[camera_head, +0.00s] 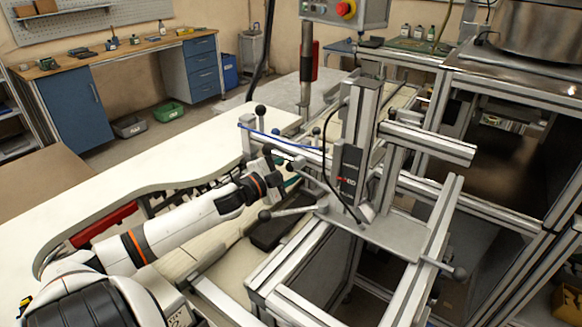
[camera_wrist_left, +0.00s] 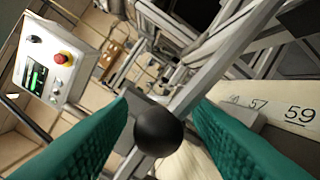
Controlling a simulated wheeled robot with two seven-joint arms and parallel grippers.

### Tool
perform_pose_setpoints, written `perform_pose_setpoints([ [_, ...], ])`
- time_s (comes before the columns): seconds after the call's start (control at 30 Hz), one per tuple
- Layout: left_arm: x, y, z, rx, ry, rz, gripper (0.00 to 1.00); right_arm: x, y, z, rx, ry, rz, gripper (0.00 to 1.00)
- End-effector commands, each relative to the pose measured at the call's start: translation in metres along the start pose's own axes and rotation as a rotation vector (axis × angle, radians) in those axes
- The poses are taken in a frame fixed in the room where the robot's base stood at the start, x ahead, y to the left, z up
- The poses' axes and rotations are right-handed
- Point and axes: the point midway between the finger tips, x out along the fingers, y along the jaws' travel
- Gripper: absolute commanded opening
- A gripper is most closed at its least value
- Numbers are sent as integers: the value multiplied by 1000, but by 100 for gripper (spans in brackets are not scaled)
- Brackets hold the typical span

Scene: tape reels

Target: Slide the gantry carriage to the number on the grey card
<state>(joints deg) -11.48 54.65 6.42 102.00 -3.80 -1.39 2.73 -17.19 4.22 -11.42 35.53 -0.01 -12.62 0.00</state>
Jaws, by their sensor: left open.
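The gantry carriage (camera_head: 352,172) is a grey metal upright with a dark block, standing on the aluminium rails (camera_head: 440,215). My left gripper (camera_head: 292,175) reaches in from the left beside the gantry frame, its teal fingers partly hidden. In the left wrist view the open fingers (camera_wrist_left: 164,104) stand on either side of a black ball knob (camera_wrist_left: 158,131); I cannot tell whether they touch it. A pale strip (camera_wrist_left: 268,101) on the right bears printed numbers, with 57 and an underlined 59 legible. I cannot make out a grey card. My right gripper is not in view.
A control box with a red button (camera_head: 346,9) hangs above the gantry and also shows in the wrist view (camera_wrist_left: 52,68). More black knobs, such as one at the front right (camera_head: 459,273), stick out of the frame. A pale tabletop (camera_head: 185,150) lies at the left.

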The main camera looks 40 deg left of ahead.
Motion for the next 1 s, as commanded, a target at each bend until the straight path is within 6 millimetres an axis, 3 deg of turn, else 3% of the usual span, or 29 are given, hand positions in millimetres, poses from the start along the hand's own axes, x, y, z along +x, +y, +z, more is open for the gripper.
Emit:
perform_pose_setpoints([
  [0.13,0,0,0,0,0,0,44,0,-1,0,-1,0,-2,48],
  [0.4,0,1,0,0,-1,1,0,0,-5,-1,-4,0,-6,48],
  [0.67,-8,1,3,-7,-2,0,0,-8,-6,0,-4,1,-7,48],
  [1.0,-71,-5,15,-12,-1,-2,0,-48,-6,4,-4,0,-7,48],
])
